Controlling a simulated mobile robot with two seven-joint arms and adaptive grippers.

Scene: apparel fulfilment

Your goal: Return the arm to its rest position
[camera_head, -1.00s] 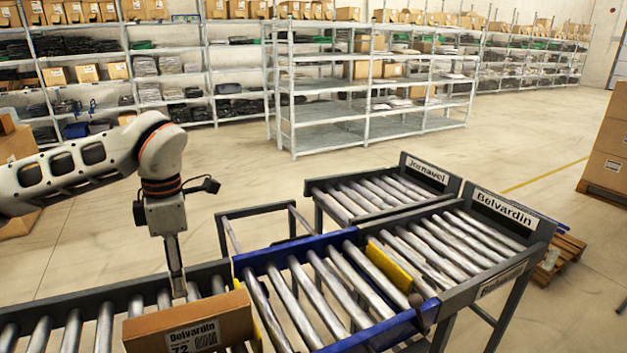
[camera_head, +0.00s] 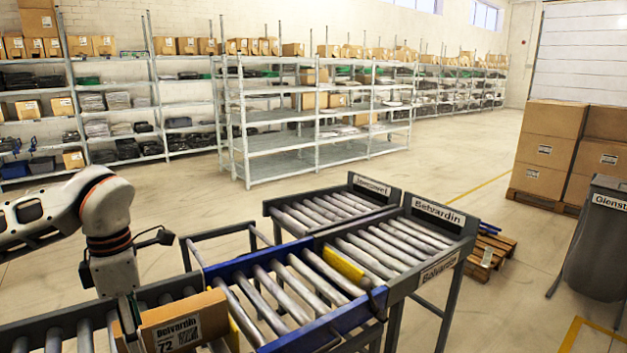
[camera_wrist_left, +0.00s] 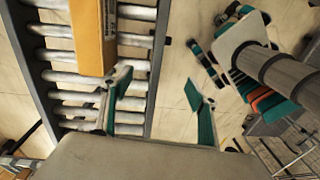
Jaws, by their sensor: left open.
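A brown cardboard box (camera_head: 185,322) with a white Belvardin label lies on the grey roller conveyor (camera_head: 62,334) at the lower left of the head view. It also shows in the wrist view as an orange-brown box (camera_wrist_left: 92,38) on the rollers (camera_wrist_left: 60,55). My left arm comes in from the left. My right gripper is out of view.
A blue-framed roller section (camera_head: 290,290) joins the conveyor to the Belvardin lane (camera_head: 385,250), beside another lane (camera_head: 330,208). Shelving (camera_head: 300,140) stands behind. Stacked cartons (camera_head: 548,150) and a dark bin (camera_head: 598,240) are at the right. Floor between lanes and shelving is clear.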

